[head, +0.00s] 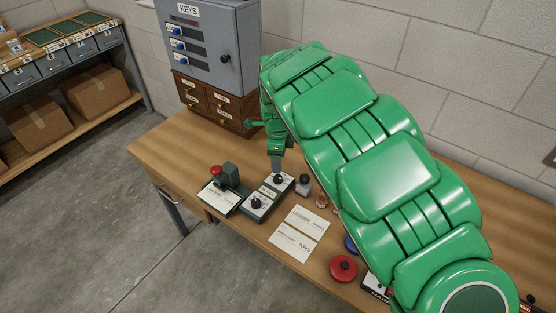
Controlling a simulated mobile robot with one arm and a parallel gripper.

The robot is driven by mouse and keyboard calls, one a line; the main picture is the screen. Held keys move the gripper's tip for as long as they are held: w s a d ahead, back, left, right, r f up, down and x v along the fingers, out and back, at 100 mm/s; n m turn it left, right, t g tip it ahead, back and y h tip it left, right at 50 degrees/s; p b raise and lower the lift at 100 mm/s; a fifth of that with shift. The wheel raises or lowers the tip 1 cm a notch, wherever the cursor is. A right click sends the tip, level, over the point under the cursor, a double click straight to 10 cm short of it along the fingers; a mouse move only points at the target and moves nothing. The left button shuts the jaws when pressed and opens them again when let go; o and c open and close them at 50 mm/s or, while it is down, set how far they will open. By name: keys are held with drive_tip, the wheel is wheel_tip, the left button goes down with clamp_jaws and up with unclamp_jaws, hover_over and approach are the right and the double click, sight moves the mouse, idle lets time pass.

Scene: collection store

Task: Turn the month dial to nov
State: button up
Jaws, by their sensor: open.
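A dark green box with a pale top (248,210) stands on the wooden desk. It carries a black knob (257,203) near its front and another knob (278,180) at its back, with a small label between them. The lettering is too small to tell which knob is the month dial or where it points. My gripper (277,170) is open, pointing down at the back knob, with its grey fingertips just above or around it. I cannot tell whether they touch the knob. My green arm comes in from the right.
A red-knobbed device (217,172) stands close on the left, and a small dark-topped stamp or bottle (304,181) close on the right. Paper cards (300,232) lie in front. A grey key cabinet (213,50) and wooden drawers (207,105) stand behind. A red round object (343,268) lies nearer.

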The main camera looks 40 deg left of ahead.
sight(278, 177)
drive_tip(key=n, duration=0.9)
drive_tip(key=shift+n, duration=0.4)
drive_tip(key=n, duration=0.4)
drive_tip(key=shift+n, duration=0.4)
drive_tip(key=n, duration=0.6)
drive_tip(key=shift+n, duration=0.3)
drive_tip(key=shift+f, duration=3.9)
drive_tip(key=c, duration=1)
